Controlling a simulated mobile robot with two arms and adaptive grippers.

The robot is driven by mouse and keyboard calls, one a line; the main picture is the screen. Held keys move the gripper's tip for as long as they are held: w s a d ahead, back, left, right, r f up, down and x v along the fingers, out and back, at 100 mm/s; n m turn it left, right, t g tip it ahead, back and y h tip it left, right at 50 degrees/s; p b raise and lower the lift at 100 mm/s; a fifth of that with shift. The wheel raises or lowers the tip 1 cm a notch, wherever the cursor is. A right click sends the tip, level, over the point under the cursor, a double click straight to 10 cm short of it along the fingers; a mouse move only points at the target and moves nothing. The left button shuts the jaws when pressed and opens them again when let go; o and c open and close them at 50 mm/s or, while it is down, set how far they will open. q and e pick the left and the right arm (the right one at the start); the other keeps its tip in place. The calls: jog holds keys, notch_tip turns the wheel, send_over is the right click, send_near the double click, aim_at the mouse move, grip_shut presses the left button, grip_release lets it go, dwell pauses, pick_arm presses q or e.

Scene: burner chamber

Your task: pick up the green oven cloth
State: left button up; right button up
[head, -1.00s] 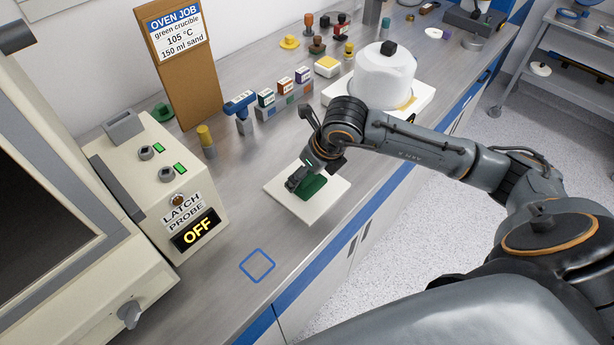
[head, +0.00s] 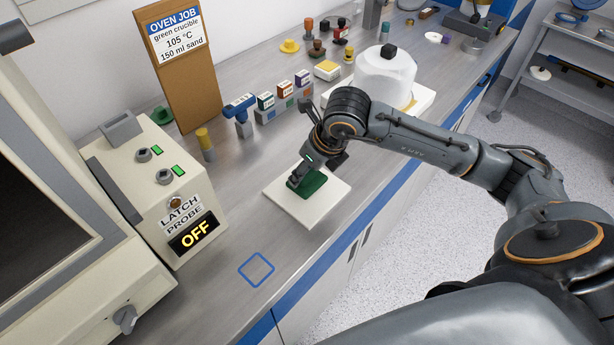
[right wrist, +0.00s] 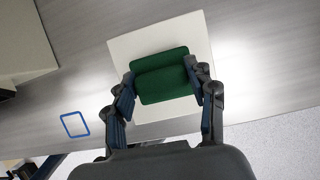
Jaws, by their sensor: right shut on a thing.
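The green oven cloth (head: 308,184) is a folded pad at the white square board (head: 328,203) on the bench. My right gripper (head: 298,180) is at the cloth from above. In the right wrist view the cloth (right wrist: 162,76) sits between the two fingers (right wrist: 160,90), which press on its left and right sides. The white board (right wrist: 125,48) shows behind it. I cannot tell whether the cloth touches the board or is slightly raised. My left gripper is not in view.
A cream oven control box (head: 165,190) reading OFF stands at the left. A blue square outline (head: 257,269) marks bare bench. Behind are a brown sign board (head: 180,85), a row of small coloured boxes (head: 283,100) and a white domed vessel (head: 383,75).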

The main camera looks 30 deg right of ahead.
jog(key=s+a+r+b, duration=0.1)
jog(key=s+a+r, duration=0.1)
jog(key=a+r, duration=0.3)
jog(key=s+a+r+b, duration=0.2)
jog(key=a+r, duration=0.4)
jog(key=a, duration=0.2)
jog(key=shift+s+a, duration=0.15)
jog(key=shift+s, duration=0.15)
jog(key=o, duration=0.4)
jog(key=shift+c, duration=1.3)
